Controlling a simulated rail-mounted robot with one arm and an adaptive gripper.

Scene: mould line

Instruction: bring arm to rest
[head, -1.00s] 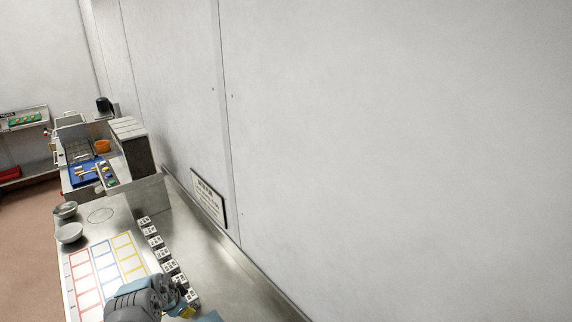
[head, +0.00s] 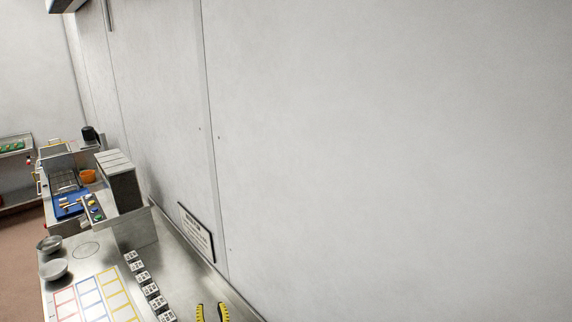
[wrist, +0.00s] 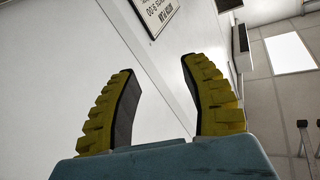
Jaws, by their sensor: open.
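My gripper (head: 211,312) shows at the bottom edge of the head view as two yellow fingertips, apart, over the right part of the steel bench near the wall. In the wrist view my gripper (wrist: 160,100) has its two yellow ribbed fingers with dark pads spread wide. Nothing is between them; behind them are the pale wall and part of the ceiling. The rest of my arm is out of the head view.
A row of small white printed blocks (head: 143,278) stands on the bench left of my gripper, beside a sheet with coloured grids (head: 90,297). Two metal bowls (head: 53,269) stand farther left. A sign (head: 196,232) leans by the wall. A machine (head: 119,183) stands behind.

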